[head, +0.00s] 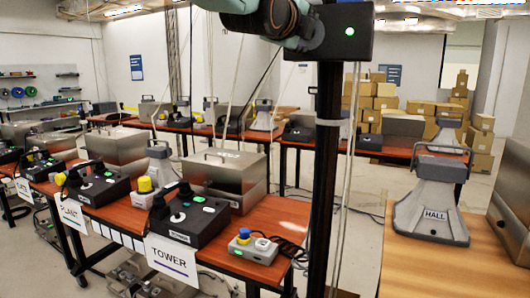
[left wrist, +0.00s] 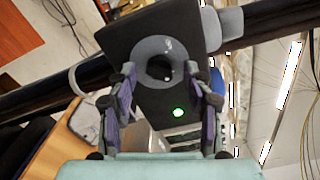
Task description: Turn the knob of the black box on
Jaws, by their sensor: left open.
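A black box (head: 345,32) with a lit green light sits on a black post at the top middle of the head view. In the left wrist view the black box (left wrist: 130,45) fills the upper middle, with a grey ring around a dark round knob (left wrist: 160,68). My left gripper (left wrist: 162,74) is open, its fingers apart on either side of the knob. I cannot tell whether they touch it. In the head view my left gripper (head: 298,38) is at the box's left side, with its fingertips mostly hidden. My right gripper is in neither view.
The black post (head: 328,170) stands in front of a wooden table with dark control boxes (head: 188,222) and a TOWER sign (head: 172,258). A grey HALL device (head: 432,205) stands on the right table. Thin cables hang near the post. Cardboard boxes (head: 385,100) are stacked behind.

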